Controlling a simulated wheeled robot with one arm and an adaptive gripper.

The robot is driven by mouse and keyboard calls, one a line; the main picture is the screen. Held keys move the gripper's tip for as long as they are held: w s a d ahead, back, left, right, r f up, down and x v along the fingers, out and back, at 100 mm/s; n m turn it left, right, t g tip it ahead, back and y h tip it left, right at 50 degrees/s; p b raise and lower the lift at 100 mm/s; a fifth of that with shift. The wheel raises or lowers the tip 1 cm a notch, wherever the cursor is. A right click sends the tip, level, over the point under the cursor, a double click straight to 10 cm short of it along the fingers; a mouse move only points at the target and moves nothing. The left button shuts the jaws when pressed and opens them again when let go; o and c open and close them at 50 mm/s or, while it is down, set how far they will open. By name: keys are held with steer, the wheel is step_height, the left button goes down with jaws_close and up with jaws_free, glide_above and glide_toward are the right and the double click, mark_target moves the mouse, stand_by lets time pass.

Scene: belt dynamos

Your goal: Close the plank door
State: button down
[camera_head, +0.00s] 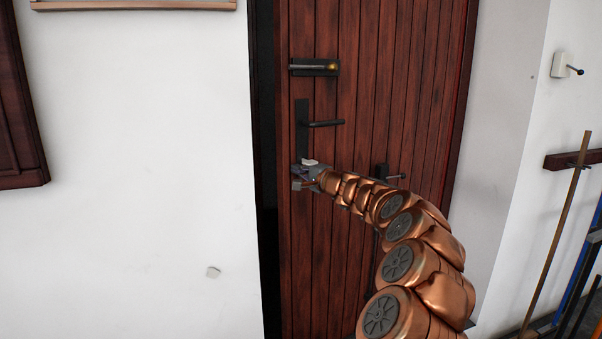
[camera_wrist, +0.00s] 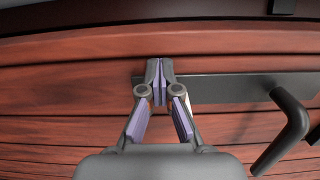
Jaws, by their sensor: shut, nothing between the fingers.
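The plank door (camera_head: 345,120) is reddish-brown with vertical boards and fills the middle of the head view. A dark strip (camera_head: 265,130) runs along its left edge; I cannot tell whether it is frame or gap. A black lever handle (camera_head: 325,123) sits on a dark plate near that edge. My gripper (camera_head: 303,176) is just below the handle, close to the door's left side. In the wrist view its fingertips (camera_wrist: 159,68) are together and empty, over the boards beside the end of the handle plate (camera_wrist: 230,88). I cannot tell whether they touch the door.
A black bolt (camera_head: 315,67) is above the handle, and a smaller black fitting (camera_head: 388,174) is lower right. White wall (camera_head: 140,170) lies left of the door. A wooden pole (camera_head: 560,220) and other poles lean at the right.

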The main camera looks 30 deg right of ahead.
steer(key=w+a+m+h+p, duration=0.1)
steer(key=w+h, duration=0.3)
steer(key=w, duration=1)
steer(key=shift+r+m+p, duration=0.2)
steer(key=shift+m+p, duration=0.65)
steer(key=shift+m, duration=0.05)
steer(key=shift+s+a+f, duration=0.1)
steer(key=shift+a, duration=0.05)
